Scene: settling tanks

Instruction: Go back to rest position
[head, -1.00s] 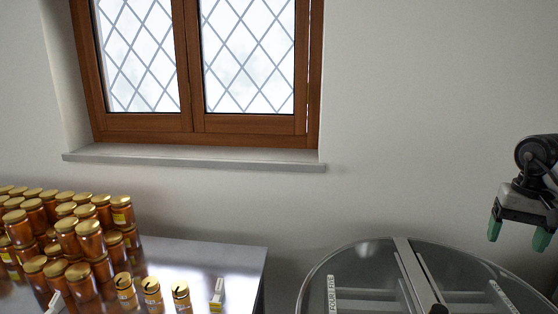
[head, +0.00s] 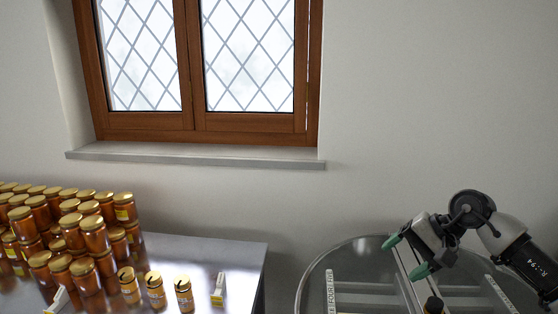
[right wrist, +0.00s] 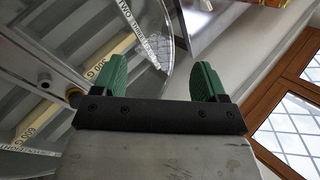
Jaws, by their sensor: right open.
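My right gripper (head: 408,256) shows at the lower right of the head view, in front of and above the round tank (head: 312,284). Its two green fingertips are apart, with nothing between them, and they point left. In the right wrist view the green fingers (right wrist: 162,84) also stand apart and empty, and part of the tank shows to the left of them. My left gripper is not in view.
A metal table (head: 240,252) at the lower left bears many stacked amber jars (head: 95,236), several single jars in front and a small yellow-and-white box (head: 219,290). A wooden window (head: 195,125) with a sill is in the wall behind. The wall at right is bare.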

